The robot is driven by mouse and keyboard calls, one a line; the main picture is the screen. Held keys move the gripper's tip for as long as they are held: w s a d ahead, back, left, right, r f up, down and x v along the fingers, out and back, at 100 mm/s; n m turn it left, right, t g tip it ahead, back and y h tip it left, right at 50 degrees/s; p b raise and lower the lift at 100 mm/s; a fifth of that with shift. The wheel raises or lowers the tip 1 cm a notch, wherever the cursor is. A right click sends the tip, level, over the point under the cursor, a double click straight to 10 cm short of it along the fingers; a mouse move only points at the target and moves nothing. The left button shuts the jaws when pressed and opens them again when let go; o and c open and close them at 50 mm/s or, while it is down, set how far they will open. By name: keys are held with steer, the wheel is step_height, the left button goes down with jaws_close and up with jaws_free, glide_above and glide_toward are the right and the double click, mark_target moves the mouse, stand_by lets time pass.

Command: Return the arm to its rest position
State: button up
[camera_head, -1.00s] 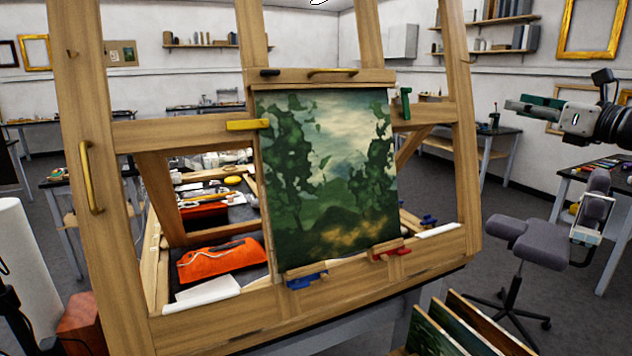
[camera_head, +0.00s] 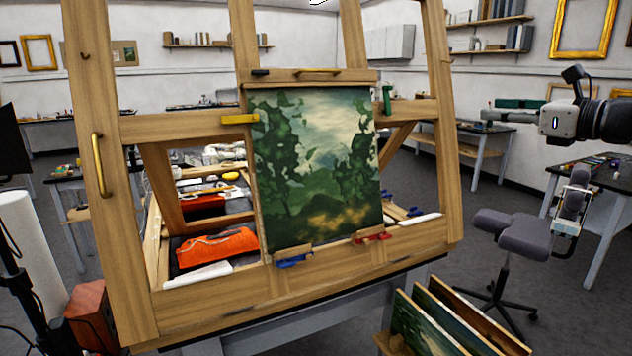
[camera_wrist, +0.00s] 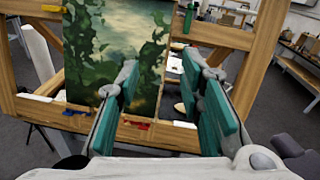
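My gripper (camera_wrist: 160,72) shows in the wrist view with two green-padded fingers spread apart and nothing between them. In the head view my arm's end (camera_head: 562,120) is at the right edge, level with the upper part of the easel and apart from it. The wooden easel (camera_head: 190,130) stands at centre-left, holding a green landscape painting (camera_head: 315,165). The painting also shows in the wrist view (camera_wrist: 115,45), beyond the fingers. The fingers partly cover the painting's right side and the easel there.
A grey stool (camera_head: 515,235) stands below my arm, near a worktable (camera_head: 605,190) at right. Several canvases (camera_head: 450,325) lean in a rack at the front. An orange cloth (camera_head: 215,250) lies behind the easel's frame. Open floor lies between easel and stool.

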steer(key=s+a+f+n+g+h, duration=0.1)
steer(key=s+a+f+n+g, duration=0.3)
steer(key=s+a+n, duration=0.4)
steer(key=s+a+f+n+g, duration=0.35)
steer(key=s+a, duration=0.25)
steer(key=a, duration=0.5)
steer(key=s+f+n+g+h, duration=0.1)
steer(key=s+f+n+h, duration=0.2)
steer(key=s+f+n, duration=0.2)
steer(key=s+d+f+n+h, duration=0.1)
steer(key=s+f+n+h, duration=0.3)
steer(key=s+n, duration=0.8)
steer(key=s+f, duration=0.2)
steer(key=s, duration=0.2)
steer(key=shift+d+g+h, duration=0.3)
steer(key=shift+g, duration=0.05)
